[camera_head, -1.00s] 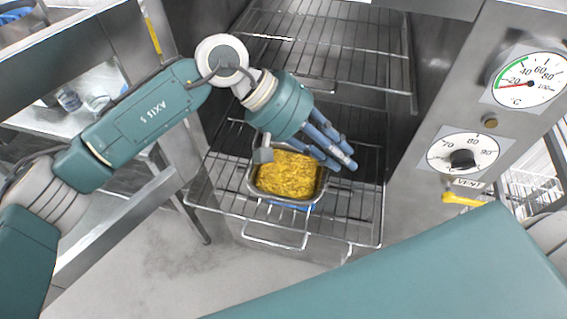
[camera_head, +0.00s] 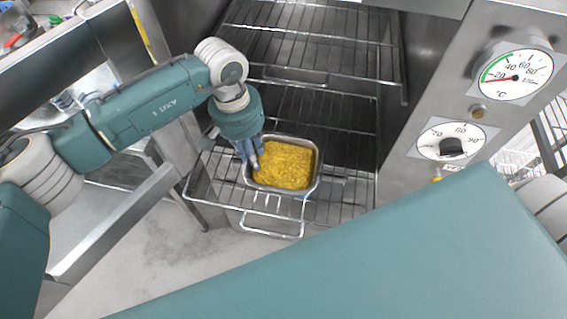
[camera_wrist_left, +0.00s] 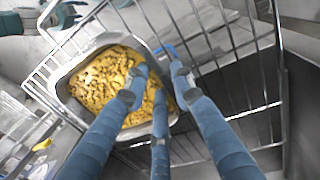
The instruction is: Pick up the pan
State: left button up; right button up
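The pan (camera_head: 318,176) is a rectangular metal tray filled with yellow rice (camera_head: 285,166). It sits level on a pulled-out wire rack. My left gripper (camera_head: 250,160) is at the pan's left rim, its blue fingers pointing down. In the left wrist view the pan (camera_wrist_left: 66,92) lies under the fingers. Two fingers of the left gripper (camera_wrist_left: 160,85) are over the rice, and the other is outside the rim. The fingertips are apart with the rim between them, so the gripper looks open. Contact with the rim cannot be told. My right gripper is out of view.
The wire rack (camera_head: 345,190) extends from a metal cabinet, with another rack (camera_head: 310,50) above it. A control panel with a temperature gauge (camera_head: 515,75) and a dial knob (camera_head: 452,147) is at the right. A metal bench frame (camera_head: 120,220) stands at the left.

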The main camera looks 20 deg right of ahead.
pick_arm(q)
jog(key=shift+d+f, duration=0.15)
jog(key=shift+f, duration=1)
grip_shut()
jog(key=shift+r, duration=0.2)
